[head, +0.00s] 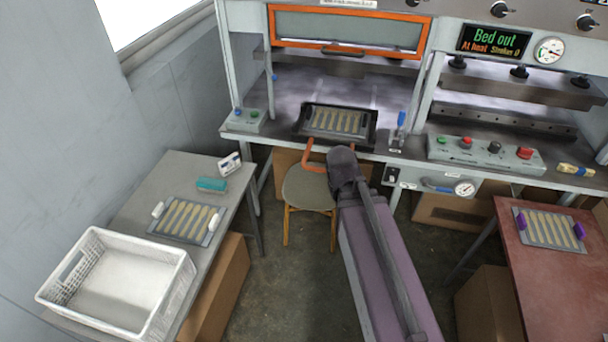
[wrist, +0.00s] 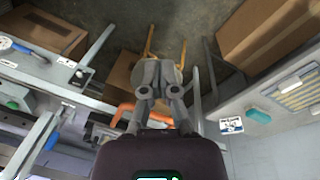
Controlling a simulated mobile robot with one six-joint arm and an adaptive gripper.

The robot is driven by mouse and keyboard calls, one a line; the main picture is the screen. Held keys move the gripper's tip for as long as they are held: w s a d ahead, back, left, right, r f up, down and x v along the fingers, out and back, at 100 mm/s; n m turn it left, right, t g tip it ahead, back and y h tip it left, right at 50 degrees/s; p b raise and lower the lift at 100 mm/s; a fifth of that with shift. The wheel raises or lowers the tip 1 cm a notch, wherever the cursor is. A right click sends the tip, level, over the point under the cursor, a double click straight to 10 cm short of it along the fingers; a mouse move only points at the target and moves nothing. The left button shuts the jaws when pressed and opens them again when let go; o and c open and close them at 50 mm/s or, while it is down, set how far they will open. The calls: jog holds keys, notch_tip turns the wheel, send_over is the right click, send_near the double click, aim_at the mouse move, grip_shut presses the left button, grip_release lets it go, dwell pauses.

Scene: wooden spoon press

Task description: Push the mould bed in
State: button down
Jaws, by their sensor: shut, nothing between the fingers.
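The mould bed (head: 365,130) is a black tray at the front of the press opening. It carries a grey plate (head: 338,122) with several spoon-shaped hollows. The screen above reads "Bed out". An orange handle (head: 312,149) hangs at the bed's front; part of it shows in the wrist view (wrist: 122,112), left of my fingers. My gripper (wrist: 158,70) is shut and empty, pointing down in front of the bed. In the head view my wrist hides the fingers, and I cannot tell whether they touch the handle.
A stool (head: 306,188) stands below the bed. An orange-framed guard (head: 345,12) is raised above the opening. A white crate (head: 120,275) and another mould plate (head: 187,220) are on the left table. A red table (head: 545,290) stands at right. Press buttons (head: 493,147) sit right of the bed.

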jog(key=w+a+f+n+t+h+b, duration=0.2)
jog(key=w+f+n+h+b, duration=0.1)
jog(key=w+f+n+b, duration=0.3)
jog(key=w+a+n+t+h+b, duration=0.1)
jog(key=w+a+n+t+b, duration=0.3)
jog(key=a+n, duration=0.3)
jog(key=w+a+n+t+h+b, duration=0.2)
jog(key=w+a+n+t+b, duration=0.2)
jog(key=n, duration=1)
jog(key=a+t+b, duration=0.1)
jog(key=a+b, duration=0.2)
jog(key=shift+w+h, duration=0.3)
jog(key=b+x, duration=0.5)
jog(key=x, duration=0.9)
jog(key=shift+r, duration=0.15)
jog(key=shift+w, duration=0.1)
